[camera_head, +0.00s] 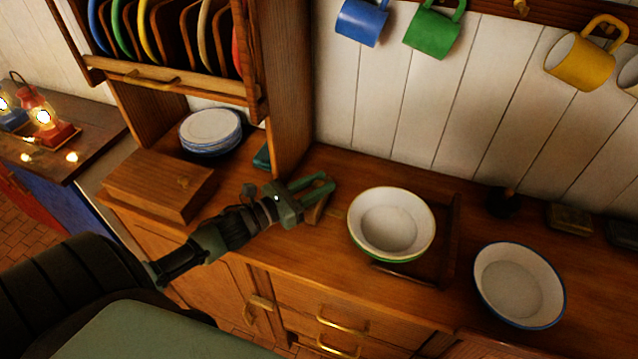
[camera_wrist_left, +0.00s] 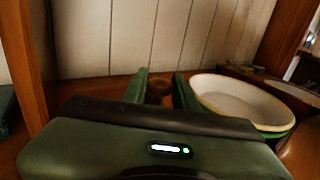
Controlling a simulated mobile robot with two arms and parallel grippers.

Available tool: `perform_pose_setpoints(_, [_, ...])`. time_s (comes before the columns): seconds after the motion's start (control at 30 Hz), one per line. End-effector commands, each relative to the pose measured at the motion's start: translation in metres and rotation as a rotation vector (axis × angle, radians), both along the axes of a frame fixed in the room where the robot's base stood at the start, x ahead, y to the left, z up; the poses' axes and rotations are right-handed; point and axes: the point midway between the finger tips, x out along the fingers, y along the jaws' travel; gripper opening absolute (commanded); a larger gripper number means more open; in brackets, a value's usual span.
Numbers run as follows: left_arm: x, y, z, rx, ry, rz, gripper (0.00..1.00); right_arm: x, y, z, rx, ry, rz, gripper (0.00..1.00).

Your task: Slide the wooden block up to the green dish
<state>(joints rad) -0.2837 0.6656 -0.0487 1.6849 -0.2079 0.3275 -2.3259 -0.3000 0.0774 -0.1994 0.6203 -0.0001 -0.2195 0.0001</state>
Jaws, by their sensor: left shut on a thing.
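The green dish (camera_head: 392,222), white inside with a green outer wall, stands on the wooden counter. Its white bowl and green side also show at the right in the left wrist view (camera_wrist_left: 240,100). My left gripper (camera_head: 326,183) is left of the dish, pointing right. The wooden block (camera_head: 317,211) is mostly hidden under its fingers. In the left wrist view, a brown piece of the block (camera_wrist_left: 157,88) shows between the two green fingers, which are shut on it. A gap of bare counter lies between block and dish. My right gripper is not in view.
A blue-rimmed white dish (camera_head: 519,284) stands right of the green one. A low wooden ledge (camera_head: 450,235) runs beside the green dish. A wooden box (camera_head: 160,185) and stacked plates (camera_head: 210,131) are at the left. Mugs (camera_head: 432,33) hang above.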

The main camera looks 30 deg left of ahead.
Motion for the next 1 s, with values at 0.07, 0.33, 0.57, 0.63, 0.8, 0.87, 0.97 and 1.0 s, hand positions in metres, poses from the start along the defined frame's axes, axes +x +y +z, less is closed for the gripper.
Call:
perform_pose_setpoints(0.07, [0.000, -0.003, 0.000, -0.002, 0.001, -0.001, 0.00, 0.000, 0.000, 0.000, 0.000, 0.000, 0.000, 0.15])
perform_pose_setpoints(0.33, [0.014, -0.059, -0.002, -0.006, 0.000, -0.003, 0.00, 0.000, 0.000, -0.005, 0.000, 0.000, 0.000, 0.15])
perform_pose_setpoints(0.57, [0.022, -0.095, -0.001, -0.003, 0.001, -0.003, 0.00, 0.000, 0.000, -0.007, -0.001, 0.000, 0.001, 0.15])
perform_pose_setpoints(0.63, [0.023, -0.098, -0.001, -0.002, 0.002, -0.002, 0.00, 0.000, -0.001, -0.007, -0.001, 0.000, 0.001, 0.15])
perform_pose_setpoints(0.8, [0.022, -0.098, -0.001, -0.001, 0.003, -0.002, 0.00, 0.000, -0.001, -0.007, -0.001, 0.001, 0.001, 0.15])
perform_pose_setpoints(0.87, [0.022, -0.098, -0.001, -0.001, 0.003, -0.002, 0.00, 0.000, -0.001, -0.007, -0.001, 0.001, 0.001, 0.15])
perform_pose_setpoints(0.97, [0.022, -0.098, -0.001, -0.002, 0.002, -0.002, 0.45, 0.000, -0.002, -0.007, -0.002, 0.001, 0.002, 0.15])
perform_pose_setpoints(1.0, [0.022, -0.098, -0.001, -0.002, 0.002, -0.002, 0.50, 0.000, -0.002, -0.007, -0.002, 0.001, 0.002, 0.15])
